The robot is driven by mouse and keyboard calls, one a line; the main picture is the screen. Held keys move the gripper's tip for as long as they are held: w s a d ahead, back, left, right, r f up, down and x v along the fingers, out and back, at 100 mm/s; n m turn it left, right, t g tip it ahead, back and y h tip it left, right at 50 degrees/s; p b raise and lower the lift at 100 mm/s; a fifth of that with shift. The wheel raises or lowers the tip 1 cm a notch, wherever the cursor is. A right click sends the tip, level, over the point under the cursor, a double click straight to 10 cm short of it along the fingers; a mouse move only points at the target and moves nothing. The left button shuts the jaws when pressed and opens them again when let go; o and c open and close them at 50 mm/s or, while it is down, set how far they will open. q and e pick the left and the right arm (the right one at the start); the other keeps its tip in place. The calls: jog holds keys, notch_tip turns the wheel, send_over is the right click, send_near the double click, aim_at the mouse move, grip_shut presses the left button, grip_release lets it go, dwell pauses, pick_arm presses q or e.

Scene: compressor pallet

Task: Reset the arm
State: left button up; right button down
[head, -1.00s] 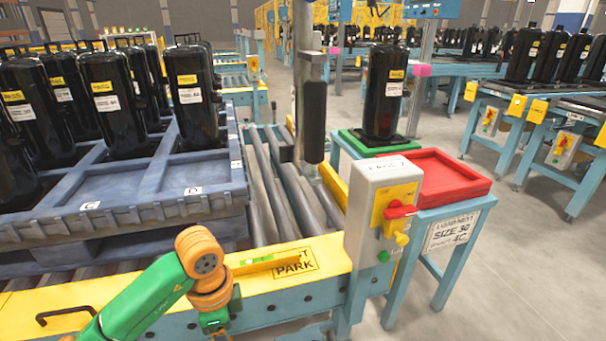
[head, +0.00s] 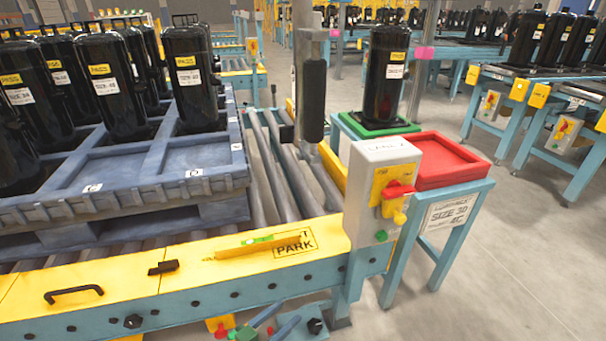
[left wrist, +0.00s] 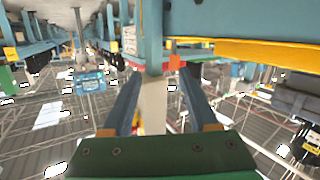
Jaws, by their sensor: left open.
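My left gripper (head: 290,312) shows at the bottom edge of the head view, low in front of the yellow and blue conveyor rail (head: 200,285). Only its blue fingers and bits of green, red and orange show there; the rest of the arm is out of frame. In the left wrist view the two blue fingers (left wrist: 158,82) stand apart with nothing held between them. A blue post and blue beams lie beyond the fingertips there. My right gripper is in neither view.
A blue pallet (head: 200,190) with several black compressors stands on rollers at left. A yellow level (head: 258,241) and a black piece (head: 163,267) lie on the rail. A control box (head: 385,190) stands beside a red tray (head: 450,160) and a compressor (head: 386,75) on green.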

pick_arm(q)
jog(key=s+a+f+n+g+y, duration=0.2)
jog(key=s+a+f+y, duration=0.2)
jog(key=s+a+f, duration=0.45)
jog(key=s+a+f+n+g+y, duration=0.25)
jog(key=s+f+y, duration=0.3)
jog(key=f, duration=0.55)
jog(key=s+a+f+g+y, duration=0.1)
jog(key=s+a+f+g, duration=0.15)
jog(key=s, duration=0.75)
jog(key=s+a+f+g, duration=0.1)
jog(key=s+f+g, duration=0.25)
jog(key=s, duration=0.55)
notch_tip(320, 180, up, 17)
jog(key=s+p, duration=0.2)
jog(key=p, duration=1.5)
jog(key=shift+s+d+p, duration=0.2)
jog(key=shift+s+p, duration=0.1)
jog(key=shift+f+g, duration=0.1)
jog(key=shift+g, duration=0.15)
